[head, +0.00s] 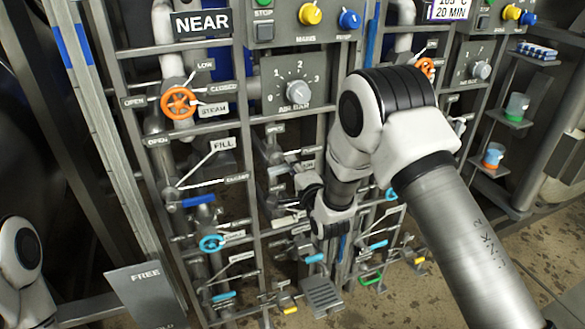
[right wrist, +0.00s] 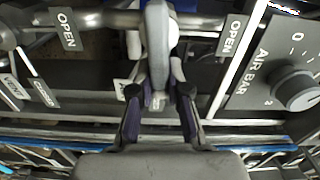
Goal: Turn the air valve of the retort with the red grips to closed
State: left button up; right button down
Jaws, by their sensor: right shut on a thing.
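My right gripper (right wrist: 160,98) is shut on a grey valve lever (right wrist: 158,40), its dark fingers on either side of the lever's lower part. In the right wrist view, OPEN labels (right wrist: 67,29) stand left and right of the lever, and a CLOSED label (right wrist: 43,90) is at the lower left. In the head view my right arm hides much of the valve area, and the fingertips are too small and covered to read. I cannot make out red grips in either view. My left gripper is not in view.
The AIR BAR dial (head: 293,95) is on the NEAR panel. An orange steam wheel (head: 179,102), a blue lever grip (head: 198,201) and a blue wheel (head: 212,243) sit on the pipes to its left and below. A FREE sign (head: 147,290) stands lower left. Grey frame bars surround the valves.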

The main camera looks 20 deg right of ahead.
jog(key=shift+f+m, duration=0.15)
jog(key=shift+m, duration=0.35)
jog(key=c, duration=1.1)
grip_release()
jog(key=s, duration=1.2)
jog(key=shift+d, duration=0.2)
